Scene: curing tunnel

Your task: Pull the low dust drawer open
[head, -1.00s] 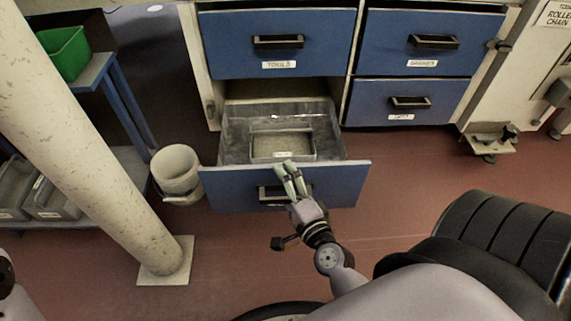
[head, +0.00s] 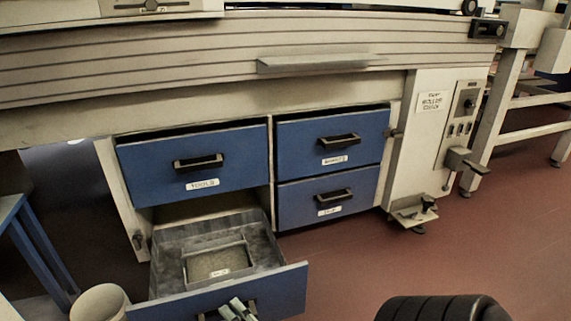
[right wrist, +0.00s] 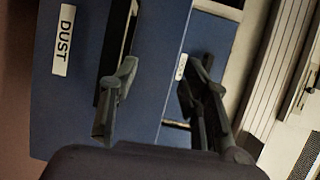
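The low dust drawer (head: 288,285) is blue-fronted and stands pulled out at the bottom left of the head view. Its grey inside holds a shallow tray (head: 240,262). In the right wrist view the drawer front (right wrist: 75,105) carries a "DUST" label (right wrist: 64,40) and a dark handle (right wrist: 117,45). My right gripper (head: 238,311) is at the handle, low in the head view. In the right wrist view my right gripper (right wrist: 160,85) has its fingers apart, one overlapping the handle; I cannot tell whether it touches. My left gripper is not in view.
A shut "TOOLS" drawer (head: 150,173) is above the dust drawer. Two more blue drawers (head: 300,145) (head: 300,207) are to the right. A pale bucket (head: 98,303) stands left of the open drawer.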

